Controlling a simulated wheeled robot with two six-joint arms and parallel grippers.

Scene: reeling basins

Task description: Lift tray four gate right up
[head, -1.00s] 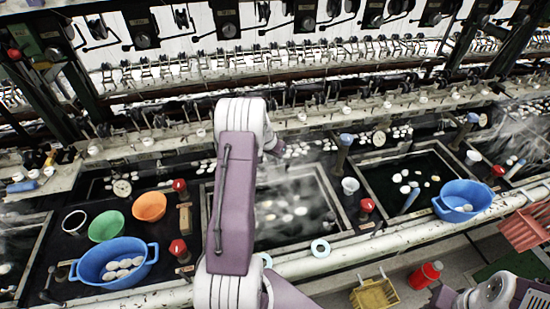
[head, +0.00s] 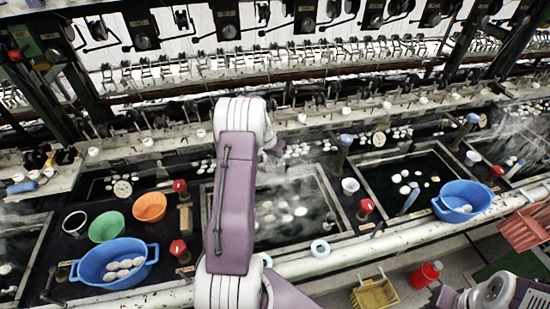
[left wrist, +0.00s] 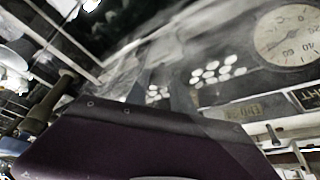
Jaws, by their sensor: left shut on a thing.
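My left arm reaches up across the middle basin (head: 335,215) in the head view. Its gripper (head: 272,150) is at the far edge of that basin, mostly hidden behind my wrist. In the left wrist view the dark fingers of my left gripper (left wrist: 160,92) point toward the tray with white cocoons (left wrist: 215,72). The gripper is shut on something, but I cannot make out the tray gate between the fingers. A small number plate (left wrist: 243,112) and a round dial (left wrist: 288,38) are beside the tray. Part of my right arm shows at bottom right; its gripper is not visible.
A blue basin with cocoons (head: 98,264), a green bowl (head: 106,227) and an orange bowl (head: 150,207) stand at left. Another blue basin (head: 476,192) is at right. Steam hangs over the basins.

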